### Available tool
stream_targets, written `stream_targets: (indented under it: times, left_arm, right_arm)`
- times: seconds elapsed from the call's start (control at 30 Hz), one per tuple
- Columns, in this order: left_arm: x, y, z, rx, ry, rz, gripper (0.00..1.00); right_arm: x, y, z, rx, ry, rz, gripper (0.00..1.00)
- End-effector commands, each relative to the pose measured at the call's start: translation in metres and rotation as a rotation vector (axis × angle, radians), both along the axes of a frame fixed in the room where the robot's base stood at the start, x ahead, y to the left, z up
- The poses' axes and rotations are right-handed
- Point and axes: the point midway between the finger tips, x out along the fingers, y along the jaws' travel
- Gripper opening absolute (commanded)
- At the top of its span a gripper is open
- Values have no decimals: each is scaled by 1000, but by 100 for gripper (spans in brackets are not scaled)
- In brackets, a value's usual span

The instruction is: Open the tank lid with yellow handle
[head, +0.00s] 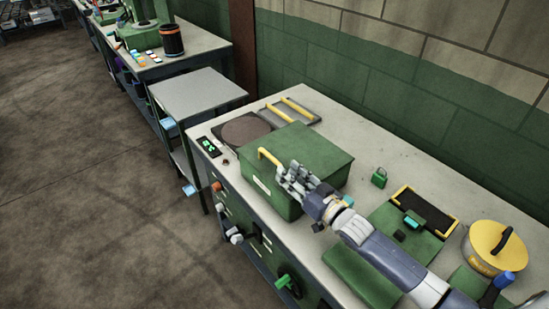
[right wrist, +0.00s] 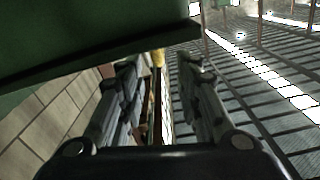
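The green tank (head: 268,196) stands on the long workbench, its green lid (head: 312,148) lying flat on top and looking closed. The yellow handle (head: 268,157) is a bent bar at the lid's left end. My right gripper (head: 287,178) is at the tank's front side, close to the handle and just right of it. In the right wrist view its two fingers (right wrist: 160,98) are apart. The yellow handle (right wrist: 158,58) shows beyond and between them, under the dark edge of the green lid (right wrist: 100,38). Contact cannot be told. My left gripper is not in view.
A dark round plate (head: 245,129) and a tray with yellow bars (head: 291,111) lie behind the tank. A green padlock (head: 379,178), a yellow-rimmed tray (head: 424,210) and a yellow-lidded pot (head: 487,246) are to the right. A green wall (head: 360,80) borders the bench.

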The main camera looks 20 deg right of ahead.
Motion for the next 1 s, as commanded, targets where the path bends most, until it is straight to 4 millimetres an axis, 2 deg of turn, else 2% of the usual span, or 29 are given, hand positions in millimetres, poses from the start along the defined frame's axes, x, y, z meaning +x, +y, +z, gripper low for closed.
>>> stream_targets:
  times: [0.17,0.4,0.57,0.87,0.9,1.0]
  left_arm:
    - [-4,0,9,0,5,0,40]
    - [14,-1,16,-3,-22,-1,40]
    - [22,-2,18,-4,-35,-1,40]
    - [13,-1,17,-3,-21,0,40]
    - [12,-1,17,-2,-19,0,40]
    - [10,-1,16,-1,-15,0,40]
  right_arm:
    - [30,10,3,2,-1,-1,31]
    - [58,21,2,1,0,-1,31]
    - [67,24,1,0,0,0,31]
    - [68,25,0,0,0,0,31]
    - [68,25,0,0,0,0,29]
    - [68,25,0,0,0,0,6]
